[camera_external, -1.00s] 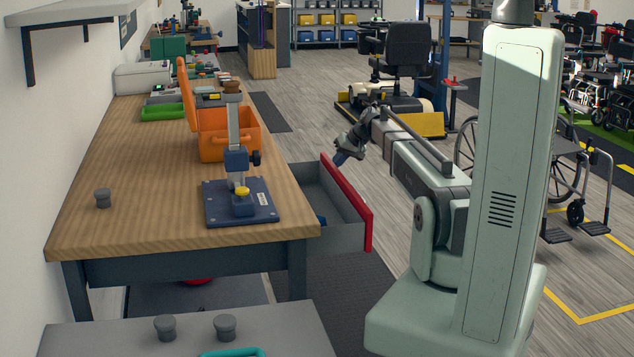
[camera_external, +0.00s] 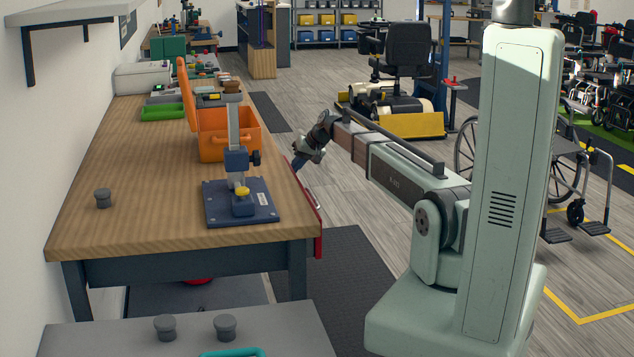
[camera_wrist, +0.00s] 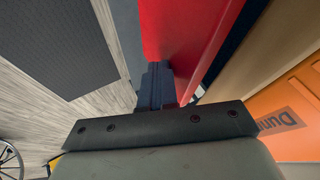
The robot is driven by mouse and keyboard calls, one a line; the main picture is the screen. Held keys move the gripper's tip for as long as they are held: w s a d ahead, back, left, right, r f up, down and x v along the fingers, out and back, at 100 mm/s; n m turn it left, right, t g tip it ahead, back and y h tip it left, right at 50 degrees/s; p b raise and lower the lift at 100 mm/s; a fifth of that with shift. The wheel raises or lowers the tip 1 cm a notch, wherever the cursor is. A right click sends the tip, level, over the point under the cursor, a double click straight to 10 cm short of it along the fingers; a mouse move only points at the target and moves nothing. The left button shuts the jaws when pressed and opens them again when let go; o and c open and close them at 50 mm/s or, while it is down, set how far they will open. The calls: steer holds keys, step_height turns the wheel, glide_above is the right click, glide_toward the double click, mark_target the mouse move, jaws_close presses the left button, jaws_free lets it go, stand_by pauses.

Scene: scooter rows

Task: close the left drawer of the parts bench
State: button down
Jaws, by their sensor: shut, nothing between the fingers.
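The red-fronted drawer (camera_external: 317,220) of the parts bench (camera_external: 120,190) sits in close to the bench's right edge. My gripper (camera_external: 299,163) is shut and empty, at the far end of the red front. In the wrist view its dark fingers (camera_wrist: 158,85) are against or very near the red face.
An orange bin (camera_external: 228,140) and a blue-based stand (camera_external: 240,205) stand on the bench near its right edge. A dark mat (camera_external: 350,270) lies on the floor beside the bench. A wheelchair (camera_external: 570,165) stands right of my arm. The floor before the drawer is clear.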

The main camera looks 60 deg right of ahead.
stand_by(0.3)
steer(key=s+d+r, duration=0.4)
steer(key=s+r, duration=0.4)
steer(key=s, duration=0.1)
steer(key=s+d+f+m+y, duration=0.1)
steer(key=s+d+f, duration=0.4)
steer(key=a+y, duration=0.5)
steer(key=a, duration=0.2)
steer(key=a+r+x, duration=0.1)
steer(key=x, duration=1.1)
steer(key=shift+w+a+r+g, duration=0.2)
steer(key=shift+a+r+g, duration=0.15)
steer(key=shift+g, duration=0.05)
